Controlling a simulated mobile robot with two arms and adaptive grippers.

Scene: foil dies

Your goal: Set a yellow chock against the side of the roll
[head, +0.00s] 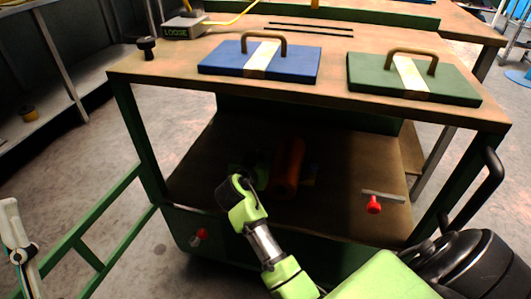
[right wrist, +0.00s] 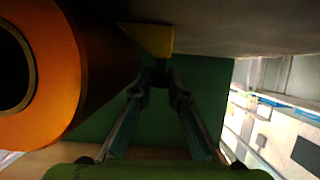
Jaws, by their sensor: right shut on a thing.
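The orange roll (head: 288,165) lies on the cart's dim lower shelf. It fills the left of the right wrist view (right wrist: 55,75), its ringed end facing the camera. The yellow chock (right wrist: 152,38) shows beside the roll's dark side, against the grey surface. My right gripper (right wrist: 160,78) is shut on the chock at its fingertips; the grip itself is dark. In the head view my right arm reaches into the shelf left of the roll, and its fingers are hard to see. I cannot tell whether chock and roll touch. Part of my left gripper (head: 18,250) shows at the left edge.
The cart top (head: 330,105) above the shelf carries a blue plate (head: 225,62) and a green plate (head: 440,85), both with handles. A red knob (head: 374,205) is at the shelf's right. Green legs frame the opening.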

